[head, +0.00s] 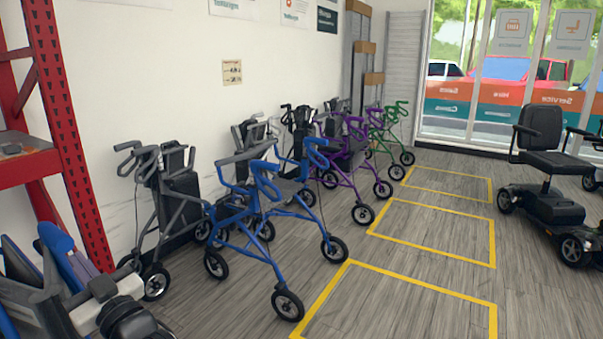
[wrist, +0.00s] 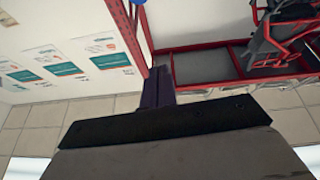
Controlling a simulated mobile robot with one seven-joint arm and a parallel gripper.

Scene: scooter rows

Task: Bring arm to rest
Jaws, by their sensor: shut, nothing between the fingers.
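My gripper (wrist: 157,78) shows in the wrist view as dark fingers close together beyond a wide black mount. It is shut and nothing is between the fingers. It points toward a red shelving rack and is apart from it as far as I can tell.
A red rack (head: 62,130) stands at the left, also in the wrist view (wrist: 208,48). Blue (head: 262,230), purple (head: 345,165) and green (head: 388,135) rollators line the wall. A black scooter (head: 545,160) stands right. The floor with yellow-outlined bays (head: 420,290) is clear.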

